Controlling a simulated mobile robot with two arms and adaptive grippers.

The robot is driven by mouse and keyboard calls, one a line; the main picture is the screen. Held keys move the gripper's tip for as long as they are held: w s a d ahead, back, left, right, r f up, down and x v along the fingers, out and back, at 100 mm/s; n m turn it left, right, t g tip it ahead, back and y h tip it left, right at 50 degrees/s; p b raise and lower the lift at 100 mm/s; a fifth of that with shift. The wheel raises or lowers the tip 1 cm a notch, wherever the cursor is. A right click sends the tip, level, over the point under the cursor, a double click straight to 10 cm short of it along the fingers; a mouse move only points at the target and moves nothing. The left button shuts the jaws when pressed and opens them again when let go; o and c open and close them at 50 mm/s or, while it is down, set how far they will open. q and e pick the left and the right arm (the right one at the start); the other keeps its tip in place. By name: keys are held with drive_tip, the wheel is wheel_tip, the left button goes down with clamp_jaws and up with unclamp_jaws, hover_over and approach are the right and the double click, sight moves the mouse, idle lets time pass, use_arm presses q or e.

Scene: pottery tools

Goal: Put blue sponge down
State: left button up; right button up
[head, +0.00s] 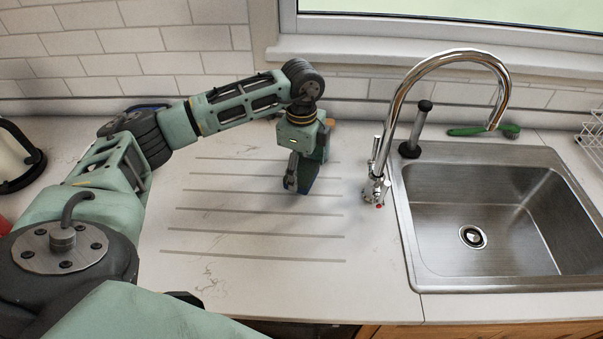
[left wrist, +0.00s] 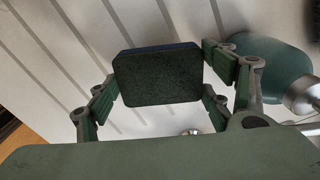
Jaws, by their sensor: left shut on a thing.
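The blue sponge (left wrist: 158,76) is a dark block with a dark green face and a thin blue edge in the left wrist view. In the head view the sponge (head: 308,178) shows as a dark blue-green piece under my left gripper. My left gripper (head: 297,184) points down over the grooved drainboard, left of the faucet. In the left wrist view my left gripper's (left wrist: 162,82) fingers stand at both sides of the sponge and are shut on it. I cannot tell whether the sponge touches the counter. My right gripper is not in view.
The grooved counter (head: 225,228) is mostly bare around the gripper. A chrome faucet (head: 383,150) and a steel sink (head: 480,190) stand to the right. A tiled wall closes the back.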

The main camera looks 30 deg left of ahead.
sight(302, 170)
use_arm(q)
wheel_tip(302, 170, down, 2)
drive_tip(key=shift+f+p, duration=0.2)
drive_tip(key=shift+p, duration=0.1)
drive_tip(key=shift+f, duration=0.3)
drive_tip(key=shift+f, duration=0.2)
drive_tip(key=o, duration=0.7)
drive_tip(key=shift+r, duration=0.1)
